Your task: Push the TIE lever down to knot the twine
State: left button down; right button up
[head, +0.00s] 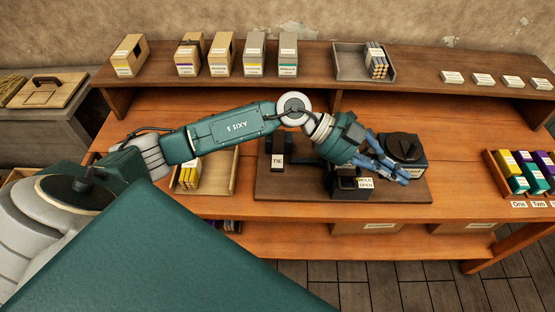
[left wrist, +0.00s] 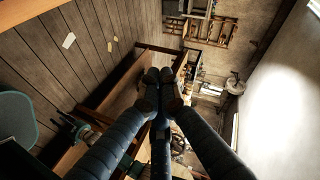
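The TIE lever (head: 278,150) is a dark upright piece with a white TIE label, on the left part of a dark wooden board (head: 290,192) on the bench. My left arm reaches across above it from the left. My left gripper (head: 402,176) is to the right of the lever, well apart from it, over the right part of the board. In the left wrist view its dark fingertips (left wrist: 158,76) are together with nothing visible between them. My right gripper is not in view.
A dark box with a round knob (head: 403,145) stands beside my left gripper. A black block with a HOLD OPEN label (head: 365,183) is at the board's front. A tray with yellow bundles (head: 189,176) lies left of the board. A raised shelf (head: 215,84) holds several boxes.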

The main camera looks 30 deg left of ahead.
pick_arm(q)
jog(key=a+f+g+y, duration=0.1)
jog(key=a+f+y, duration=0.35)
jog(key=a, duration=0.25)
jog(key=n+g+y, duration=0.2)
jog(key=n+y, duration=0.2)
jog(key=y, duration=0.4)
send_near(277, 163)
jog(key=shift+a+r+h, duration=0.25)
jog(key=shift+r, duration=0.05)
jog(key=shift+f, duration=0.15)
jog(key=shift+s+d+f+b, duration=0.1)
jog(key=shift+d+f+b, duration=0.1)
jog(key=shift+f+b, duration=1.3)
jog(key=shift+d+f+b, duration=0.2)
jog(key=shift+f+b, duration=0.75)
jog(key=shift+f, duration=0.95)
